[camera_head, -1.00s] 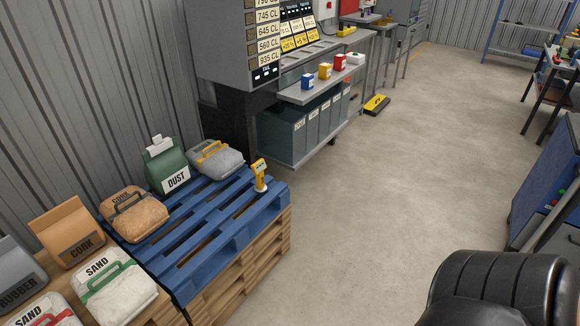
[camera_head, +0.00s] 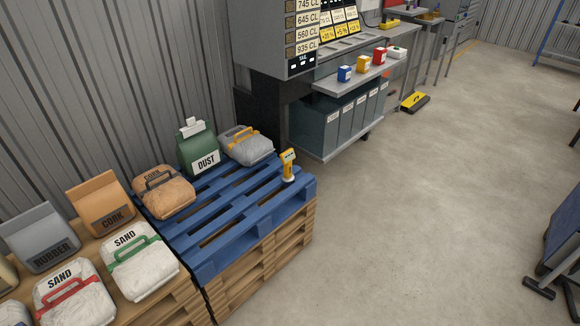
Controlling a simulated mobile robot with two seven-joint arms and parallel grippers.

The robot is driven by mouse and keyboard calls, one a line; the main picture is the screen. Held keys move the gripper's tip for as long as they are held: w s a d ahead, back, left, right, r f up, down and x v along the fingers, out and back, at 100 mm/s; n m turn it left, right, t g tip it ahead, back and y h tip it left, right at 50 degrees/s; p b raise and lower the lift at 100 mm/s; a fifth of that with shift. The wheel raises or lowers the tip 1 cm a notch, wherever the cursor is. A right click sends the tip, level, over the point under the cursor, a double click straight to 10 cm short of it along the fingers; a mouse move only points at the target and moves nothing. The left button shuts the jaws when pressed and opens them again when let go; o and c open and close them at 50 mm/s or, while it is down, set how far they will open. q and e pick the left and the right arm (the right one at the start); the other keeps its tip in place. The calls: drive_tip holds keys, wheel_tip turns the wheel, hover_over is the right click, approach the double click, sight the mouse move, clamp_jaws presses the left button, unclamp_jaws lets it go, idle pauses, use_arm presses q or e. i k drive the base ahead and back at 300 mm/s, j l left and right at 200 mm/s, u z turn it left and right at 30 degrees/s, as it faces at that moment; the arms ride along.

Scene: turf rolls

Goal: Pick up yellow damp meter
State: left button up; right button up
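The yellow damp meter (camera_head: 288,165) stands upright near the far right corner of the blue pallet (camera_head: 238,207), on top of the pallet stack. Its lower end looks pale. Nothing touches it from above. Neither of my grippers shows in the head view.
A green DUST bag (camera_head: 199,149), a grey bag with a yellow handle (camera_head: 247,146) and a brown cork bag (camera_head: 164,192) sit along the pallet's wall side. SAND bags (camera_head: 139,264) stand at lower left. A grey machine with a shelf (camera_head: 350,82) stands behind.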

sight(286, 157)
drive_tip(key=u, duration=2.3)
drive_tip(key=z, duration=2.3)
drive_tip(key=i+j+u, duration=0.75)
drive_tip(key=i+l, duration=0.1)
